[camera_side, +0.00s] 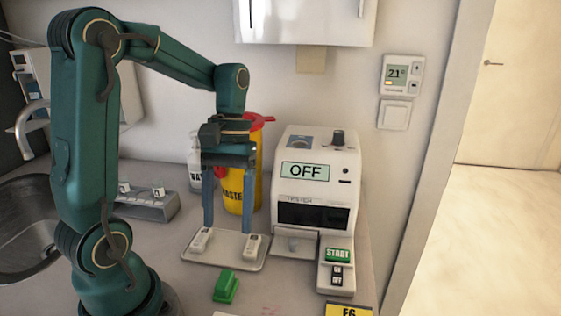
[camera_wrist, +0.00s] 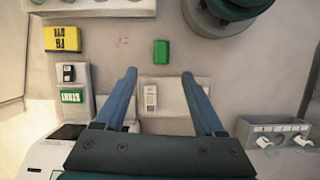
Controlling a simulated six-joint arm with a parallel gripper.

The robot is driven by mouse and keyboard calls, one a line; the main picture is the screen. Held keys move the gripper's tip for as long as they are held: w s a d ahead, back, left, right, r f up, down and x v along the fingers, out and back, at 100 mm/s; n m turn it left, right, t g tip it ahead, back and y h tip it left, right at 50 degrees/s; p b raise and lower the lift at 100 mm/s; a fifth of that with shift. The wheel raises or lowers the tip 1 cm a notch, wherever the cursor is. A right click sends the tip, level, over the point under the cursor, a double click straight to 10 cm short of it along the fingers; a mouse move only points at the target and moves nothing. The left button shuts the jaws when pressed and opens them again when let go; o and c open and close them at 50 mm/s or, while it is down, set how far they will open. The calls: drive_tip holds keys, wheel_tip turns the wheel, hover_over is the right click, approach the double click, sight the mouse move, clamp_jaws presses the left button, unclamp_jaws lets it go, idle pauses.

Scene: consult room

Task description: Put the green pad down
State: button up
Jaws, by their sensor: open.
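The green pad (camera_side: 226,286) lies on the counter in front of the white tray (camera_side: 225,251), with no finger touching it. It also shows in the wrist view (camera_wrist: 161,52), beyond my fingertips. My gripper (camera_side: 228,230) is open and empty, pointing down over the tray, its two blue fingers wide apart. In the wrist view the fingers (camera_wrist: 159,74) straddle part of the tray (camera_wrist: 175,97). Two small white cassettes, left (camera_side: 201,240) and right (camera_side: 252,246), lie at the tray's ends; one shows in the wrist view (camera_wrist: 150,97).
A white tester (camera_side: 318,178) reading OFF stands right of the tray, with a START button block (camera_side: 336,270) before it. A yellow waste bin (camera_side: 236,190) stands behind my gripper. A grey rack (camera_side: 146,206) and a sink (camera_side: 30,225) are at left. A yellow label (camera_side: 348,310) lies at front right.

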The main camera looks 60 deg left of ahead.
drive_tip(key=s+d+r+m+t+y, duration=0.2)
drive_tip(key=d+r+m+t, duration=0.1)
drive_tip(key=d+m+t, duration=0.3)
drive_tip(key=shift+s+d+r+m+t+y, duration=0.15)
drive_tip(key=shift+s+r+m+t+y, duration=0.2)
drive_tip(key=shift+m+t, duration=0.75)
drive_tip(key=o, duration=0.3)
drive_tip(key=shift+o, duration=0.2)
